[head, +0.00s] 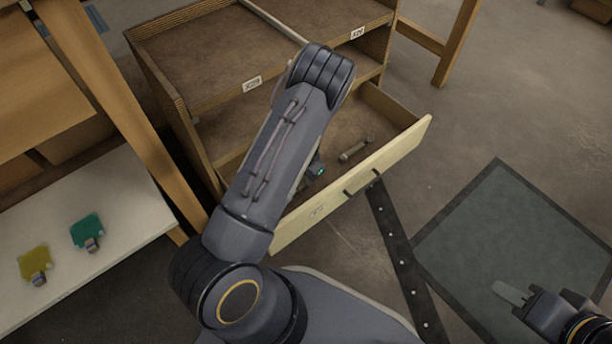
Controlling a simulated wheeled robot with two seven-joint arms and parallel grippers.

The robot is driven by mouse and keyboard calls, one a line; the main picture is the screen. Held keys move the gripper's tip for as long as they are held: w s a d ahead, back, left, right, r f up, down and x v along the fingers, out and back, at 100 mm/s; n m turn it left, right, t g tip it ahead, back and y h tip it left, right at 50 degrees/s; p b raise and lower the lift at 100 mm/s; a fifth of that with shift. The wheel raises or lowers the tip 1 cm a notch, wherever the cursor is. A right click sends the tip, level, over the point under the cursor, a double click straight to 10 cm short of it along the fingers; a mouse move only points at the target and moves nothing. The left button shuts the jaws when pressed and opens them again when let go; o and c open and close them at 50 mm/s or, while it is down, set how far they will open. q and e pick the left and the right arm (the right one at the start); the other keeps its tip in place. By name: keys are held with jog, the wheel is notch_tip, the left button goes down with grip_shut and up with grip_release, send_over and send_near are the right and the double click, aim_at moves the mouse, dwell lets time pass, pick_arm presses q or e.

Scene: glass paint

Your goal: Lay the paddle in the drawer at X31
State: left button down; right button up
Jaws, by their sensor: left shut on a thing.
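The drawer (399,150) is pulled open from the wooden cabinet. Of my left gripper (317,169) only a dark bit with a green light shows, beside the arm over the drawer. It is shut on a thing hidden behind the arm. No paddle can be made out for certain. My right gripper (512,297) is at the lower right, over the mat; its jaw gap is unclear.
A small rod-like piece (357,148) lies inside the drawer. The cabinet top (205,60) bears labels X29 (252,83) and another. A yellow piece (34,261) and a teal piece (86,230) lie on a white shelf (125,200) at left. A dark green mat (500,220) covers floor at right.

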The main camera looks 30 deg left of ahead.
pick_arm(q)
jog(key=shift+f+b, duration=0.4)
dwell(0.7)
jog(key=shift+r, duration=0.1)
dwell(0.5)
jog(key=c, duration=0.6)
grip_release()
jog(key=shift+r, duration=0.15)
jog(key=shift+r+p, duration=3.15)
jog(key=shift+r, duration=0.75)
